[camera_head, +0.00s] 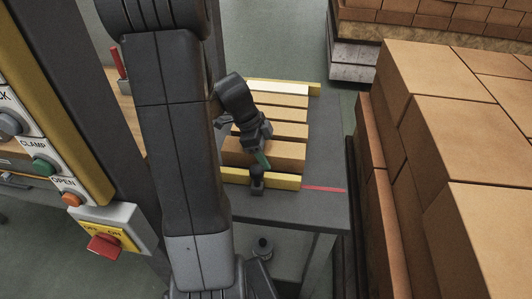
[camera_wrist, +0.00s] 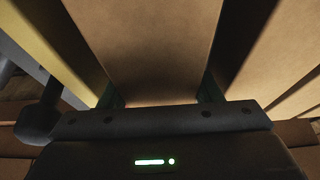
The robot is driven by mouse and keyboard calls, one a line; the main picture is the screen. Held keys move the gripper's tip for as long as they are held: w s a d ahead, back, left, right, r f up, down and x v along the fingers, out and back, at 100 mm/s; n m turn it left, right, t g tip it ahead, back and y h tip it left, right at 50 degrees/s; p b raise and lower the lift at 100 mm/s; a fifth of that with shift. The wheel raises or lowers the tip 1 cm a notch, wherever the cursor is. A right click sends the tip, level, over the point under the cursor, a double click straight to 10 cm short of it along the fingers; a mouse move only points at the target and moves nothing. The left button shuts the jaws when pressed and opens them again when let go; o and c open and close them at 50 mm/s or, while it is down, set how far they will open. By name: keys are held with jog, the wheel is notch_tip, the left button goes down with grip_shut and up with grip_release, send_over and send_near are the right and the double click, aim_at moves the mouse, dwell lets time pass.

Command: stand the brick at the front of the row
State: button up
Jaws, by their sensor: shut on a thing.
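A row of several tan bricks stands on a dark bench between yellow bars, with small gaps between them. The front brick (camera_head: 288,151) is the nearest in the row, just behind the front yellow bar (camera_head: 290,182). My gripper (camera_head: 262,159) reaches down over it from the left, partly hiding it. In the wrist view the same brick (camera_wrist: 152,50) fills the space between the two green fingers of my gripper (camera_wrist: 162,95). They are shut on it. The brick's underside is hidden, so I cannot tell whether it touches the bench.
The neighbouring brick (camera_wrist: 265,60) is across a dark gap. A dark clamp knob (camera_head: 257,181) stands at the front bar. A red line (camera_head: 325,189) marks the bench (camera_head: 325,150), whose right side is bare. Stacked bricks (camera_head: 450,130) rise at right; a control panel (camera_head: 40,150) stands left.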

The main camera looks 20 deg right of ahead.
jog(key=shift+f, duration=0.3)
jog(key=o, duration=1.4)
jog(key=shift+o, duration=0.2)
jog(key=shift+r, duration=0.15)
jog(key=v, duration=1.2)
jog(key=shift+r, duration=0.1)
jog(key=shift+d, duration=0.1)
